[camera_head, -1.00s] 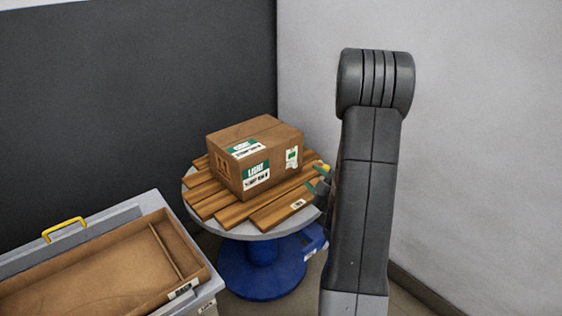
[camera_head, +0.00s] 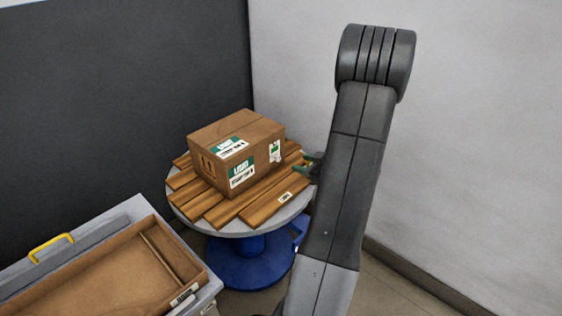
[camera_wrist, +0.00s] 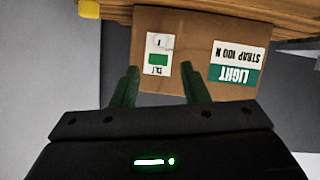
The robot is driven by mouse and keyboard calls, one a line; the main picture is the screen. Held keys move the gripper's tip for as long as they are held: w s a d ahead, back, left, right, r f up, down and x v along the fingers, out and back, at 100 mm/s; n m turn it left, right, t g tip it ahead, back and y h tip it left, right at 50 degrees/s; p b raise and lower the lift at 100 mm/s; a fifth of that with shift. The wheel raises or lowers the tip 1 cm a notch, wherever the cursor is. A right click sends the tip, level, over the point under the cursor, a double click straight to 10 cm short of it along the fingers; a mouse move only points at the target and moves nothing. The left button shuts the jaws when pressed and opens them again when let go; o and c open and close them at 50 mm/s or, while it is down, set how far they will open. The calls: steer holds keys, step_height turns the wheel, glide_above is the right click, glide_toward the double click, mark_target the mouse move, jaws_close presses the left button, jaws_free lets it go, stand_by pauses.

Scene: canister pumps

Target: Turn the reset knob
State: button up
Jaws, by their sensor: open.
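No reset knob can be made out in either view. A small yellow piece (camera_wrist: 89,9) shows at the top left edge of the wrist view, beside the carton; I cannot tell what it is. My gripper (camera_wrist: 160,70) is open, its two green fingers apart with nothing between them. In the wrist view the fingers overlap the lower edge of the carton's labelled side. In the head view the green fingers (camera_head: 312,161) show at the right edge of the round table, partly hidden behind my arm.
A cardboard carton (camera_head: 224,165) sits on wooden planks (camera_head: 237,211) on a round grey table (camera_head: 262,226) with a blue base (camera_head: 250,265). A grey case (camera_head: 135,212) with a yellow handle (camera_head: 51,247) and brown tray stands at lower left. Walls stand behind and right.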

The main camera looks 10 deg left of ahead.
mark_target(279, 159)
steer(key=b+x, duration=0.3)
steer(key=x, duration=0.7)
steer(key=shift+w+a+f, duration=0.1)
steer(key=shift+a, duration=0.1)
jaws_close()
steer(key=shift+f, duration=0.1)
